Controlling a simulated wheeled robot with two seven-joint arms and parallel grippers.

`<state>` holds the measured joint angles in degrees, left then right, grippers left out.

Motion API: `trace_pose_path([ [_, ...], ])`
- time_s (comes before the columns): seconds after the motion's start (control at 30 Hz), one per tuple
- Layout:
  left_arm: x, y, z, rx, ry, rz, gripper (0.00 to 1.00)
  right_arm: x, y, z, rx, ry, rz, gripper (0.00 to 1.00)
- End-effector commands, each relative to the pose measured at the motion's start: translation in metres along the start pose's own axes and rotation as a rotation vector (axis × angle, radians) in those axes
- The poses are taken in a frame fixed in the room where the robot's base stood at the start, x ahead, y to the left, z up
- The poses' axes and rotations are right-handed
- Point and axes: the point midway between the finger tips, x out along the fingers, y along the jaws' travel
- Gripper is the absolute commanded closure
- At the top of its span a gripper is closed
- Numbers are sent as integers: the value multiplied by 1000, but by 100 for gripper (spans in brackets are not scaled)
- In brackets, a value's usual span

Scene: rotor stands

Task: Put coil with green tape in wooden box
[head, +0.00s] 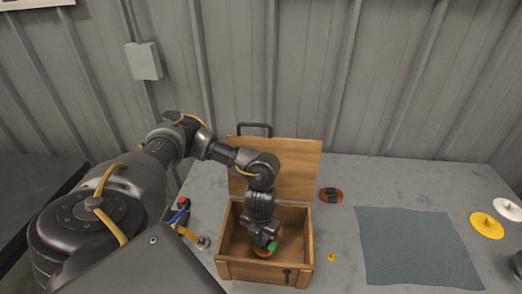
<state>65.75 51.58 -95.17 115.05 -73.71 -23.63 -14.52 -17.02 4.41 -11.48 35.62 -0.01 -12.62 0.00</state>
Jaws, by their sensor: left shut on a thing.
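The wooden box (300,276) stands open on the table, its lid (301,168) raised at the back. My left gripper (265,243) points down inside the box opening, shut on the coil with green tape (264,252). The coil is orange-red with a green patch, and the gripper partly hides it. I cannot tell whether the coil touches the box floor. My right gripper is not in view.
A second coil with dark tape (331,195) lies right of the lid. A grey-blue mat (415,245) covers the table's right part. A yellow disc (486,225) and a white disc (508,209) lie at the far right. A small yellow piece (331,257) lies beside the box.

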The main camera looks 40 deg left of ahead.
Motion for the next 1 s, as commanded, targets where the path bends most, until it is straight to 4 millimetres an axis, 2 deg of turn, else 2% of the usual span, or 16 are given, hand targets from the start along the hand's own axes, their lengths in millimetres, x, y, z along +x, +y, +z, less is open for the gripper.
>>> trace_pose_path([
  [0.13, 15, 0, 0, 0, 0, 0, 100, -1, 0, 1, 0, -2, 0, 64],
  [0.53, 20, 0, 0, -1, -2, -1, 100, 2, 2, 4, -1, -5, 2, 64],
  [0.57, 20, 0, 0, -1, -1, 0, 79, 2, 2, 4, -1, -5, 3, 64],
  [0.7, 19, 0, 0, 0, -2, 0, 61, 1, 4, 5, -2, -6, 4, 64],
  [1.0, 18, 0, 1, 0, -2, 0, 59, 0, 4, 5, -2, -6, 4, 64],
])
